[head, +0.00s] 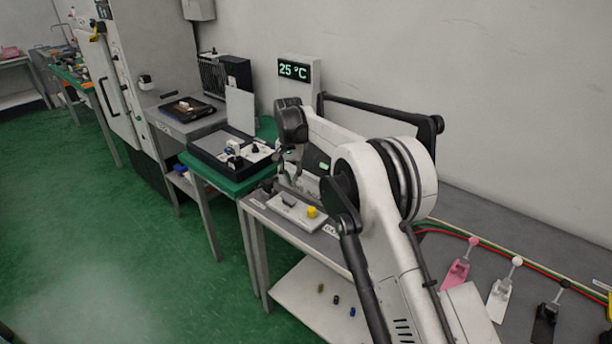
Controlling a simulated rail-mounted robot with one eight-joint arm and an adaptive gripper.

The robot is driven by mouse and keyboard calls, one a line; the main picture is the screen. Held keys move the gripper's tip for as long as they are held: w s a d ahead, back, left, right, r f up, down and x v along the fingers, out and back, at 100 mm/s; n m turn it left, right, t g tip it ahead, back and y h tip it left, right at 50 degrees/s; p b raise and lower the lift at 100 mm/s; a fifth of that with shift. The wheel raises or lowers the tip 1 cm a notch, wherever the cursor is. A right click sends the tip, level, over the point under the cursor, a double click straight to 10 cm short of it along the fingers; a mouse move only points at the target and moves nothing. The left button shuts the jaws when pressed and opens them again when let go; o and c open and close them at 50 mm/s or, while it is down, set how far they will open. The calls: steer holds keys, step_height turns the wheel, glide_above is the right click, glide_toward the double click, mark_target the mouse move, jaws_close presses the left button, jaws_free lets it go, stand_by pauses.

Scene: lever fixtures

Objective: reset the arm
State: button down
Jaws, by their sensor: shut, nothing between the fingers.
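My arm, white with black joints, reaches from the lower right of the head view over the grey bench. My gripper (288,172) is dark and points down at the arm's far end, near the bench's left end. It is shut and holds nothing. Just below and beside it, a white plate (297,211) with a dark switch and a yellow button (311,212) lies on the bench. The gripper looks apart from the plate, but the exact gap cannot be told. My arm hides part of the bench behind it.
Lever fixtures in pink (458,268), white (501,288) and black (545,318) stand on the bench at right. A green table (228,186) carries a black tray with parts. A temperature display (294,70) reads 25 °C. The green floor at left is clear.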

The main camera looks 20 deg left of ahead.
steer(key=s+d+r+t, duration=0.1)
steer(key=s+d+r, duration=0.2)
steer(key=d+r, duration=0.7)
steer(key=s+d+r+t, duration=0.1)
steer(key=s+d+r, duration=0.2)
steer(key=d+r, duration=0.75)
steer(key=s+d+r+t+y, duration=0.1)
steer(key=s+d+r, duration=0.2)
steer(key=s+d, duration=0.35)
steer(key=s+d+r+t, duration=0.1)
steer(key=s+d+r, duration=0.1)
steer(key=s+d, duration=0.45)
steer(key=s+d+f+t, duration=0.1)
steer(key=s+d+f, duration=0.2)
steer(key=s+d, duration=0.2)
steer(key=s+d+f+t, duration=0.1)
steer(key=s+d, duration=0.4)
steer(key=s, duration=0.5)
steer(key=s+d+f+m+t+h, duration=0.1)
steer(key=s+d+f, duration=0.3)
steer(key=s, duration=0.4)
steer(key=shift+d+f, duration=0.3)
steer(key=shift+d, duration=0.15)
